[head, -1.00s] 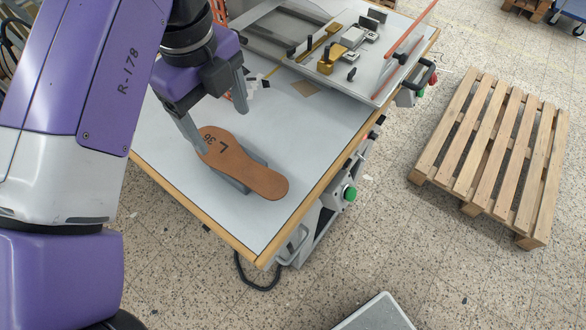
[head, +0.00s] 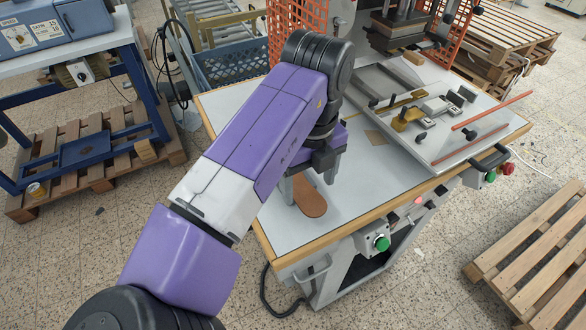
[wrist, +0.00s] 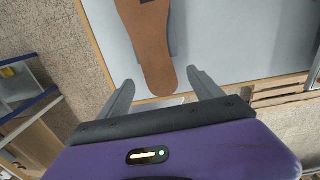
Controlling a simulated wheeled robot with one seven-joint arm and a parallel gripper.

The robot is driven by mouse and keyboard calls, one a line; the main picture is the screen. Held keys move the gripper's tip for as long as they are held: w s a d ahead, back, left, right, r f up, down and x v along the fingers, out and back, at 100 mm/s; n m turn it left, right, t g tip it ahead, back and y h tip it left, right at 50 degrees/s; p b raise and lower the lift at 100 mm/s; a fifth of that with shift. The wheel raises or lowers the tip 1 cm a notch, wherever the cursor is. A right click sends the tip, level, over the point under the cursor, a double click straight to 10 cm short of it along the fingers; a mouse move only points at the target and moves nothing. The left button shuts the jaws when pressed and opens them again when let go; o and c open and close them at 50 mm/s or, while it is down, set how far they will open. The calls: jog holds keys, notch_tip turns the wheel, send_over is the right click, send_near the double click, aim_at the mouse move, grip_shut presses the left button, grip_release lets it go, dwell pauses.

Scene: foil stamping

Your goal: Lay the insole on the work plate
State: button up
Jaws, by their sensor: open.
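The brown insole (head: 311,203) lies on the white table top, partly hidden by my arm in the head view. In the wrist view the insole (wrist: 152,45) rests on a narrow grey support (wrist: 173,38), with its plain rounded end towards me. My gripper (head: 308,182) is open and empty above it. In the wrist view the fingers of my gripper (wrist: 160,82) stand on either side of that rounded end, apart from it. The grey work plate (head: 440,142), with brass and grey fittings, sits farther back at the right of the table.
An orange mesh guard (head: 298,25) and a press head (head: 400,28) stand behind the table. A green button (head: 382,243) is on the table's front. A wooden pallet (head: 535,255) lies at the right, a blue bench (head: 75,65) at the left. Bare table surrounds the insole.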

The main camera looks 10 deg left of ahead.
jog(key=shift+f, duration=1.15)
jog(key=shift+f, duration=0.25)
grip_shut()
